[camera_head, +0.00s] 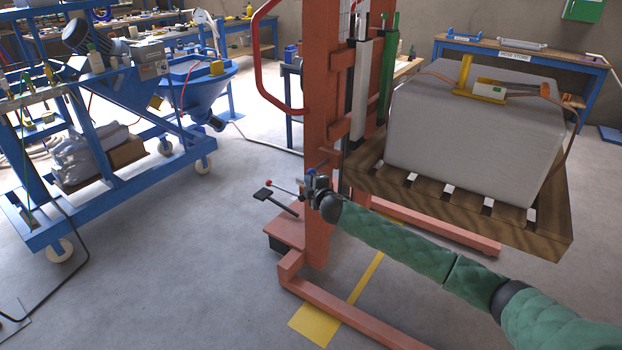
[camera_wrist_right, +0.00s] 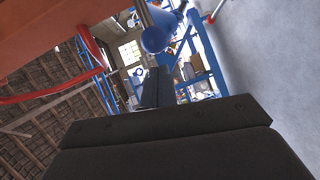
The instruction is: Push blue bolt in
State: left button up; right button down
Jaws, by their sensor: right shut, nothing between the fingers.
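The blue bolt (camera_wrist_right: 157,36) shows in the right wrist view as a blue cylinder with a rounded end, at the top centre beside the orange-red frame. My right gripper (camera_wrist_right: 152,88) is shut and empty, its dark fingers pointing up the picture just below and left of the bolt's end. I cannot tell whether they touch. My left gripper is not in view.
A wooden pallet (camera_head: 400,182) with a large grey block (camera_head: 470,130) is on the right. A blue wheeled frame (camera_head: 100,195) stands left, with clear floor between.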

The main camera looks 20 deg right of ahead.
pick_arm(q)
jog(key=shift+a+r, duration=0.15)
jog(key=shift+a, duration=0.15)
pick_arm(e)
jog(key=shift+w+d+f, duration=0.15)
jog(key=shift+w+d, duration=0.3)
jog(key=shift+w, duration=0.15)
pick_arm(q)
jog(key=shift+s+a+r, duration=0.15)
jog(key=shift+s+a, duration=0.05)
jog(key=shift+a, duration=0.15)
pick_arm(e)
jog(key=w+d, duration=0.3)
jog(key=d, duration=0.1)
jog(key=shift+w+d, duration=0.3)
jog(key=shift+d, duration=0.1)
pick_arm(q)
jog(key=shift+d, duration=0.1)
pick_arm(e)
jog(key=shift+r, duration=0.2)
